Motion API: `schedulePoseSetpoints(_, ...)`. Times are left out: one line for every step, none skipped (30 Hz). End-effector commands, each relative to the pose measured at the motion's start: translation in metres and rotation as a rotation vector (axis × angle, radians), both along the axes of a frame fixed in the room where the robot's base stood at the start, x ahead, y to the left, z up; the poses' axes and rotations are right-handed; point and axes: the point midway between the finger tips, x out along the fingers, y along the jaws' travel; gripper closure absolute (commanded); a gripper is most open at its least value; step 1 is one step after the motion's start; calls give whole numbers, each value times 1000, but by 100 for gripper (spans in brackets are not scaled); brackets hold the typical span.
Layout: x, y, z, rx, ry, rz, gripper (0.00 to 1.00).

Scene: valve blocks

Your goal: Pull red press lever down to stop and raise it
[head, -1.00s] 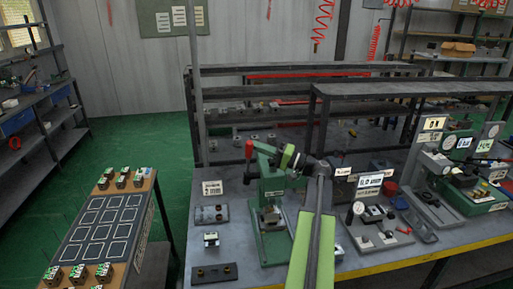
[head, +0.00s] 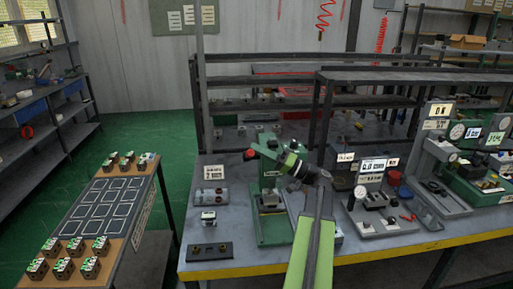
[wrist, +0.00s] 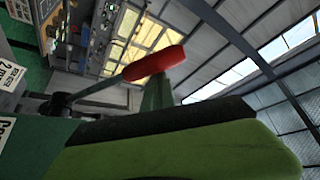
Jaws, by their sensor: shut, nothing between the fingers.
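The green press (head: 270,188) stands on the grey table, with a label board reading 2 beside it on the left. Its lever ends in a red knob (head: 250,154) at the press's upper left. In the wrist view the red grip (wrist: 155,62) sits on a thin rod, just beyond my green, dark-edged finger. My gripper (head: 268,151) is shut and empty, close to the right of the red knob at the top of the press. Whether it touches the lever cannot be told. My arm hides part of the press's right side.
A brown-edged rack (head: 150,190) with marked squares and several small blocks stands at the left. A gauge fixture (head: 375,205) stands right of the press. A dark two-hole block (head: 209,251) lies near the table's front edge. Green floor is clear between the rack and shelves.

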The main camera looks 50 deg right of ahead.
Motion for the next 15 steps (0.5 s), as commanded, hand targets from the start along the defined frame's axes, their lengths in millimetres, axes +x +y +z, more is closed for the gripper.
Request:
schedulePoseSetpoints(-4,6,-15,-2,3,4,100)
schedulePoseSetpoints(-6,8,-18,-2,3,5,100)
schedulePoseSetpoints(-8,10,-23,-2,3,5,100)
schedulePoseSetpoints(-10,11,-26,-2,3,5,100)
schedulePoseSetpoints(-11,12,-28,-2,3,5,100)
schedulePoseSetpoints(-13,13,-32,-2,4,4,100)
schedulePoseSetpoints(-14,14,-34,-2,4,4,100)
schedulePoseSetpoints(-15,15,-37,-2,4,4,100)
schedulePoseSetpoints(-16,16,-39,-2,4,4,100)
schedulePoseSetpoints(-17,16,-41,-2,4,4,100)
schedulePoseSetpoints(-17,17,-43,-2,4,4,100)
schedulePoseSetpoints(-18,17,-45,-2,4,4,100)
schedulePoseSetpoints(-18,18,-46,-2,4,4,100)
schedulePoseSetpoints(-19,18,-47,-2,4,4,100)
schedulePoseSetpoints(-19,19,-48,-2,4,4,100)
